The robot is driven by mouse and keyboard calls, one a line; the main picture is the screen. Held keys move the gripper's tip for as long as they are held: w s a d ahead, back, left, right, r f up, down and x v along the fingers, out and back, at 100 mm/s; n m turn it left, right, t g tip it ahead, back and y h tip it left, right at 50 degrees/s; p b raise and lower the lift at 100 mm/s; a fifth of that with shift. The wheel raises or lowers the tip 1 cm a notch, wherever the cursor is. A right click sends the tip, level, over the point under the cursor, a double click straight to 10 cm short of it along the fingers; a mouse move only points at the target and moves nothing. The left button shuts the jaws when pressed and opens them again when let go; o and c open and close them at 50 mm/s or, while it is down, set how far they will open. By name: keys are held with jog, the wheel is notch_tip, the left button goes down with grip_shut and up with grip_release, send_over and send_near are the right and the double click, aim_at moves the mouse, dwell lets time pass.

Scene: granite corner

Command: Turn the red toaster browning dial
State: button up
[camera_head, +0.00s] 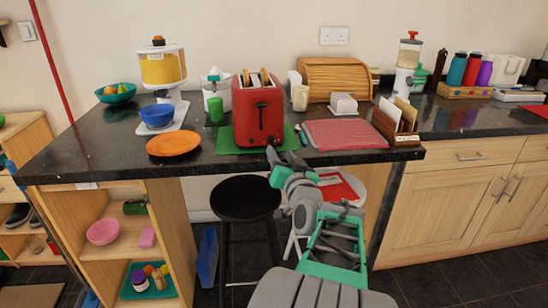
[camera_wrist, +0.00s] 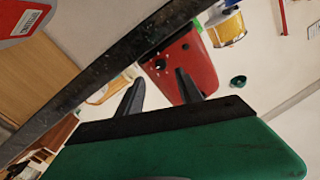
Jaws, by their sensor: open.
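The red toaster (camera_head: 249,122) stands on a green mat (camera_head: 228,141) on the dark counter, with bread showing in its top. Its front has a dark vertical slot with a lever. In the wrist view the toaster (camera_wrist: 196,78) appears tilted, beyond my fingers, with a small dark round knob (camera_wrist: 160,64) on its front, probably the dial. The dial is too small to make out surely in the head view. My gripper (camera_head: 273,158) is at the counter's front edge, below and in front of the toaster. In the wrist view my gripper (camera_wrist: 160,92) is open and empty, apart from the toaster.
The counter edge (camera_wrist: 100,75) crosses the wrist view close to my fingers. An orange plate (camera_head: 174,144) is farther left. A black stool (camera_head: 245,197) stands below.

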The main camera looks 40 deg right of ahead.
aim_at(272, 141)
jog(key=x, duration=0.6)
jog(key=shift+w, duration=0.4)
jog(key=shift+c, duration=0.2)
grip_shut()
